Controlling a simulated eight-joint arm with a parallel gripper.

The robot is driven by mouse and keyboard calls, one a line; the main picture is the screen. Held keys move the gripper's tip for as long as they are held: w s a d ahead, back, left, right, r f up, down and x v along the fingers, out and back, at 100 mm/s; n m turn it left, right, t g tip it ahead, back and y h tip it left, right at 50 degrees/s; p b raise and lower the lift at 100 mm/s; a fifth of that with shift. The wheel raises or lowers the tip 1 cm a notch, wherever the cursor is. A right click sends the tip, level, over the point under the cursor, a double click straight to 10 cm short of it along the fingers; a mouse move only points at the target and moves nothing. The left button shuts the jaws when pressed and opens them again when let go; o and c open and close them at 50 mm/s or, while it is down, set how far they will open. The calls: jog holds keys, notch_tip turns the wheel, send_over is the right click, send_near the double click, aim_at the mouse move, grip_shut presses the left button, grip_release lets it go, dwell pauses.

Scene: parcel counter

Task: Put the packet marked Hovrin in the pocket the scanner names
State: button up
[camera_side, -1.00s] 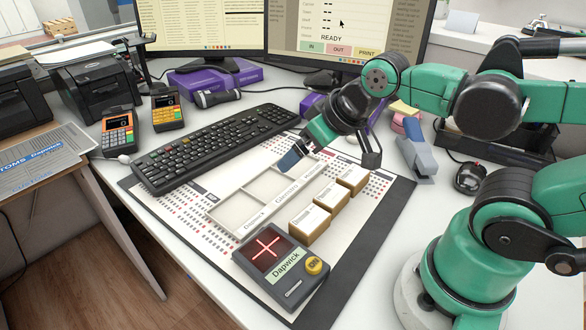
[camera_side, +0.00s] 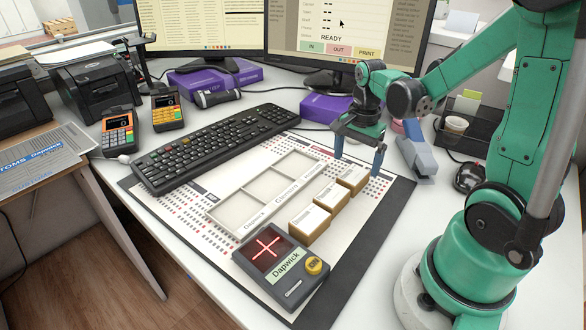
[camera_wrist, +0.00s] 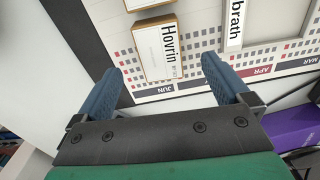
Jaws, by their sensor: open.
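The packet marked Hovrin (camera_wrist: 158,48) lies label up in the wrist view. It appears to be the farthest of the box-like packets in the side view (camera_side: 353,181). My gripper (camera_side: 358,164) is open and empty beside and above that packet. In the wrist view my gripper's fingertips (camera_wrist: 162,68) are spread wider than the packet, which lies just ahead of them. The scanner (camera_side: 281,268) shows Dapwick and a red cross. The pocket tray (camera_side: 238,234) has three empty pockets; the nearest label looks like Dapwick. One label ending in "brath" (camera_wrist: 236,24) shows in the wrist view.
Two more packets (camera_side: 309,224) (camera_side: 331,199) stand in a row beside the tray. A keyboard (camera_side: 210,146) lies behind the tray. A stapler (camera_side: 417,157) stands right of my gripper, with a mouse (camera_side: 469,177) beyond. The mat's right strip is clear.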

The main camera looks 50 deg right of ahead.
aim_at(354, 174)
jog(key=shift+f, duration=2.05)
grip_shut()
jog(key=shift+r, duration=0.15)
